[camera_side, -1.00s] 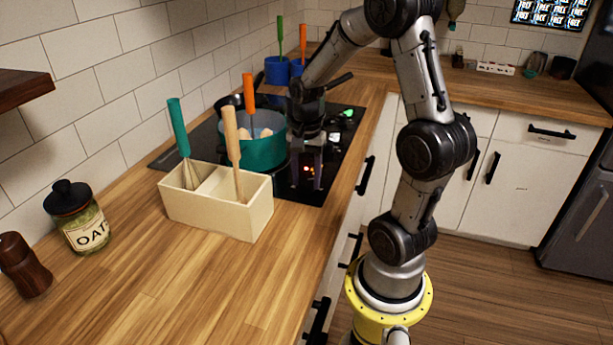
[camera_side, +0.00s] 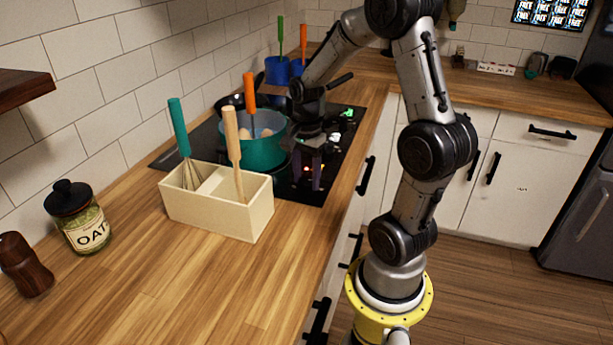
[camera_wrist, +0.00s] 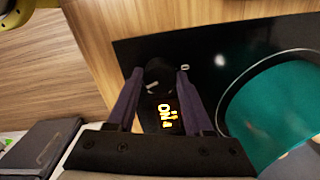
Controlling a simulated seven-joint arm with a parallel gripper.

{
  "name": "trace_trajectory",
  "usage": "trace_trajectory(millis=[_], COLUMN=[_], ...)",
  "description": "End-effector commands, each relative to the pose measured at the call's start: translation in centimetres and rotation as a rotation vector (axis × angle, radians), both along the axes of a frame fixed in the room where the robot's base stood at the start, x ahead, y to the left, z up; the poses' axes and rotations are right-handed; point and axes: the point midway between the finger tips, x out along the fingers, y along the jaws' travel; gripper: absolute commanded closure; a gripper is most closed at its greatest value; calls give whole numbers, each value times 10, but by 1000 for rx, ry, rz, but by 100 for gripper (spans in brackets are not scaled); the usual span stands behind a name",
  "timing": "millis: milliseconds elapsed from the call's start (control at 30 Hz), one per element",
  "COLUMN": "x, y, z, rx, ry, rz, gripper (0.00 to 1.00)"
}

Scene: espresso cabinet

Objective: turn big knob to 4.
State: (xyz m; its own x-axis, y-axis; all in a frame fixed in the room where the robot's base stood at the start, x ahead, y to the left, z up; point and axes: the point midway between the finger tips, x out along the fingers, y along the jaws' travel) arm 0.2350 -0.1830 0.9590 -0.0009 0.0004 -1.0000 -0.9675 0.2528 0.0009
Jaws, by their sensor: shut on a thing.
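The big knob (camera_wrist: 158,76) is a dark round knob on the black stovetop, with a pale line on it, in the wrist view. My gripper (camera_wrist: 157,84) is shut on it, with one purple finger on each side. In the wrist view, glowing yellow characters (camera_wrist: 165,115) between my fingers appear to read "ON" and "4". A pale "0" mark (camera_wrist: 185,67) is beside the right fingertip. In the side view my gripper (camera_side: 307,182) points down at the stovetop's near edge, and the knob cannot be made out there.
A teal pot (camera_side: 262,148) with an orange-handled utensil (camera_side: 250,90) stands on the black stovetop (camera_side: 338,143), close to my gripper. A cream utensil box (camera_side: 217,211) stands nearer on the wooden counter. An oats jar (camera_side: 78,220) and a brown grinder (camera_side: 25,266) are farther left.

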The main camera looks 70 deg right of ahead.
Motion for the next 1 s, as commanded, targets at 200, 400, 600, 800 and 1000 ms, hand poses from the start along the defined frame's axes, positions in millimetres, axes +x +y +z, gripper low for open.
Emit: trace_trajectory(millis=[200,400,600,800,1000], x=[1,0,1,1,1], y=[-1,0,0,-1,-1], z=[2,1,5,36,80], rx=[-3,-1,-2,-5,-5], ry=[-3,-2,-3,-7,-7], rz=[0,0,0,0,0], gripper=[22,19,19,19,19])
